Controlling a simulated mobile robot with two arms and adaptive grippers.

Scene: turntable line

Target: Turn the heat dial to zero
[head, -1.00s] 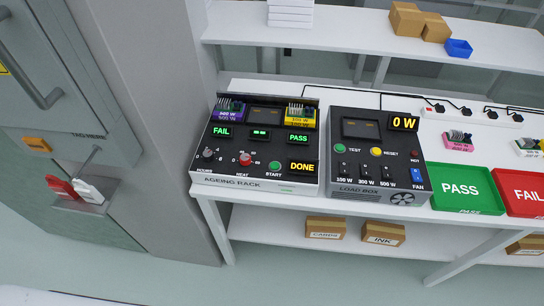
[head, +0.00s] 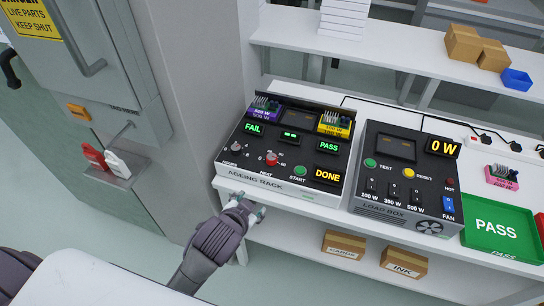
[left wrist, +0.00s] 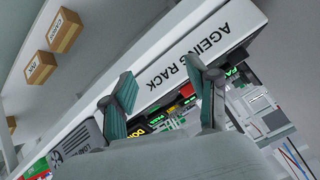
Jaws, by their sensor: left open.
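The heat dial (head: 270,159) is a red knob on the front panel of the black and white ageing rack (head: 262,180), above the HEAT label. A grey hours dial (head: 236,146) is to its left and a green start button (head: 300,170) to its right. My left gripper (head: 252,206) is open and empty, low in front of the rack's front edge, apart from the dial. In the left wrist view its two fingers (left wrist: 160,68) are spread before the rack's white front face (left wrist: 205,45). My right gripper is not in view.
The rack holds a purple module (head: 265,104) and a yellow module (head: 334,122); its displays read FAIL, PASS and DONE. The load box (head: 400,218) stands close at right, then a green PASS tray (head: 505,255). A grey cabinet (head: 125,60) with red and white levers is at left.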

